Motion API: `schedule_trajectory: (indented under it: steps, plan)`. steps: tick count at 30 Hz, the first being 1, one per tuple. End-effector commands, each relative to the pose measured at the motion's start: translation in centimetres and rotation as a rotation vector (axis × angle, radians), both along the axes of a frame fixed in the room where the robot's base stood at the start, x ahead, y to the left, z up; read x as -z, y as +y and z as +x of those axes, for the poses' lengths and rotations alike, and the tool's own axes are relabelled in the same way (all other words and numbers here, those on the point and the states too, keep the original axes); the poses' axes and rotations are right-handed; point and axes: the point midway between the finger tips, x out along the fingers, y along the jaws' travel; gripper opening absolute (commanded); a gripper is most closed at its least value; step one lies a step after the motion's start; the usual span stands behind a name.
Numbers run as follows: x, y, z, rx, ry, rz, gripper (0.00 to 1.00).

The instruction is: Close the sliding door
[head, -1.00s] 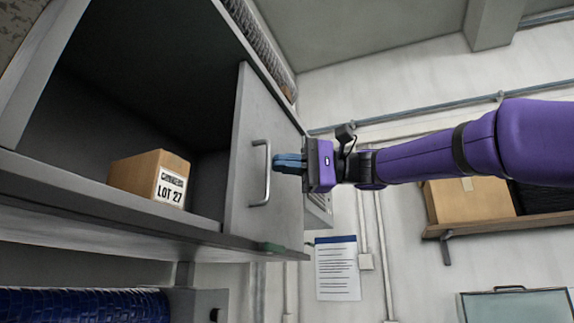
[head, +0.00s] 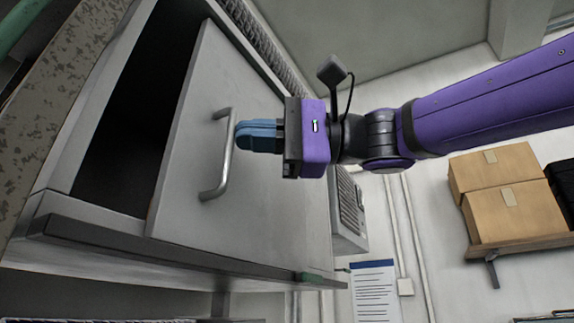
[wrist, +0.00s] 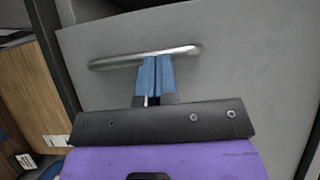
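The grey sliding door (head: 270,190) covers the right part of the cabinet's front, with a dark opening (head: 135,120) left of its edge. Its bar handle (head: 222,165) is upright in the head view and shows across the door in the wrist view (wrist: 105,63). My gripper (head: 240,136) has its blue fingers together, with their tips at the handle's right side, seemingly touching it. The fingertips' exact contact is hard to see.
The cabinet's lower rail (head: 150,257) runs under the door. Cardboard boxes (head: 500,185) sit on a wall shelf at the right, and a paper notice (head: 375,290) hangs below. A brown surface (wrist: 25,85) shows left of the door in the wrist view.

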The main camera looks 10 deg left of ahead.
Motion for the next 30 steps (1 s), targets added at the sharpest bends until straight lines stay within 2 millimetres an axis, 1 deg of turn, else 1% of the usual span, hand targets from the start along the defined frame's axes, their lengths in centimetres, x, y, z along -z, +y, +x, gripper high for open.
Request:
schedule_trajectory:
  steps: [1, 3, 7, 12, 18, 30]
  plan:
    - [0.0, 0.5, -1.5, -0.004, -0.002, 0.000, 0.00]
    - [0.0, 1.2, -3.1, -0.005, -0.002, 0.000, 0.00]
    - [0.0, 2.3, -5.5, -0.004, 0.000, 0.000, 0.00]
    - [0.0, 3.1, -7.3, -0.001, 0.000, 0.001, 0.00]
    - [0.0, 3.4, -8.1, 0.000, 0.001, 0.000, 0.00]
    - [0.0, 3.5, -8.1, 0.000, 0.001, 0.000, 0.00]
